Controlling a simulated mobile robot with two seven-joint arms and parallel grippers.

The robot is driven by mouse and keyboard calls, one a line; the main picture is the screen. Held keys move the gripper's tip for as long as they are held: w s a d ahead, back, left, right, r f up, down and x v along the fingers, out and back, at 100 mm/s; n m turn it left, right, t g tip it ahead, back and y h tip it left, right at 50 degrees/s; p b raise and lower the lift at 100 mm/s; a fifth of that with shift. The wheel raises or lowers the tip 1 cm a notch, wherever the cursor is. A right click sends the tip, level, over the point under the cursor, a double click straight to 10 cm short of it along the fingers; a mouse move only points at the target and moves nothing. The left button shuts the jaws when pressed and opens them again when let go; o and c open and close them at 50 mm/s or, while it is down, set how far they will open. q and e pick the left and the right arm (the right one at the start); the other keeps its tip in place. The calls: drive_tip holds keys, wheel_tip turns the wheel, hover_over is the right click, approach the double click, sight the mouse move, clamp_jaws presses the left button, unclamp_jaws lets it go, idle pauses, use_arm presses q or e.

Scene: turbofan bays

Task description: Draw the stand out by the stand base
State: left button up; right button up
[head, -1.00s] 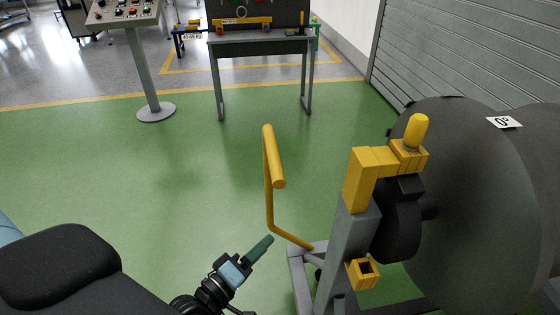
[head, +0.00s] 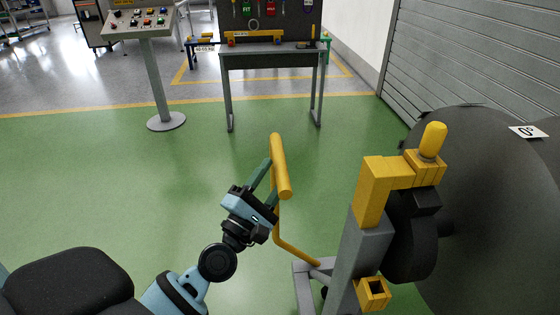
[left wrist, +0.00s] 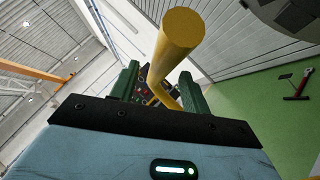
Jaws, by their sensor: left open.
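The stand has a grey upright (head: 356,262) with a yellow clamp (head: 376,187) at its top, next to a large dark round body (head: 490,215). Its grey base (head: 303,287) is on the green floor, partly out of frame. A yellow push handle (head: 281,168) rises from the base on the left. My left gripper (head: 270,183) is open at the handle's upper bar. In the left wrist view, the yellow bar (left wrist: 175,45) runs between the two green fingers; whether they touch it I cannot tell. My right gripper is not in view.
A workbench (head: 272,50) with a tool board stands at the back. A control panel on a post (head: 155,85) stands to its left. A grey shutter wall (head: 450,60) is at the right. Green floor left of the stand is clear. A red-handled tool (left wrist: 299,84) shows in the left wrist view.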

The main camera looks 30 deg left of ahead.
sight(281, 165)
use_arm(q)
drive_tip(key=shift+p+x, duration=0.35)
drive_tip(key=shift+x, duration=1.7)
drive_tip(key=shift+c, duration=0.2)
clamp_jaws()
